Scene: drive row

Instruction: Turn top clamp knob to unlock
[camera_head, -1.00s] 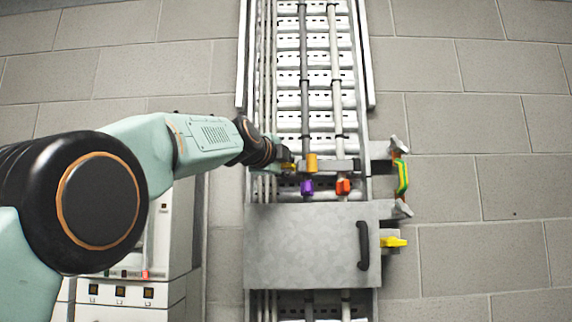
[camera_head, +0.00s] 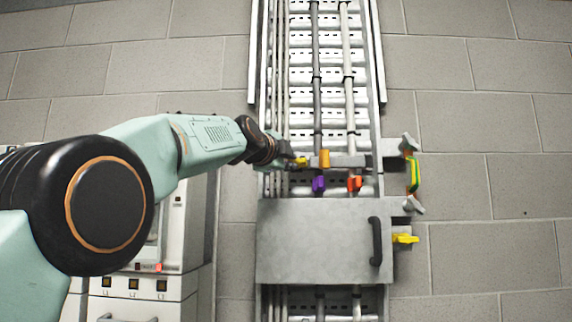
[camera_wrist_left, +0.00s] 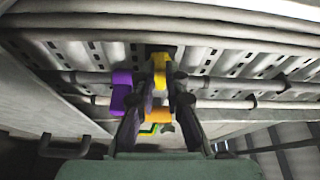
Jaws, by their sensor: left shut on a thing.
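The clamp bar (camera_head: 347,161) lies across the upright cable ladder, above the metal box. A small yellow knob (camera_head: 302,161) is at its left end. My left gripper (camera_head: 293,160) reaches it from the left and is shut on it. In the left wrist view the two dark fingers of my left gripper (camera_wrist_left: 160,86) stand on either side of the yellow knob (camera_wrist_left: 160,68). The fingers hide part of it, and its exact turn is hard to tell. An orange block (camera_head: 324,158) sits on the bar just right of the knob. My right gripper is not in view.
Purple (camera_head: 319,183) and red-orange (camera_head: 355,183) pieces sit on cables below the bar. The metal box (camera_head: 310,240) has a black handle (camera_head: 376,241). A yellow lever (camera_head: 405,239) and a green-yellow piece (camera_head: 414,174) are at right. A white cabinet (camera_head: 140,300) stands lower left.

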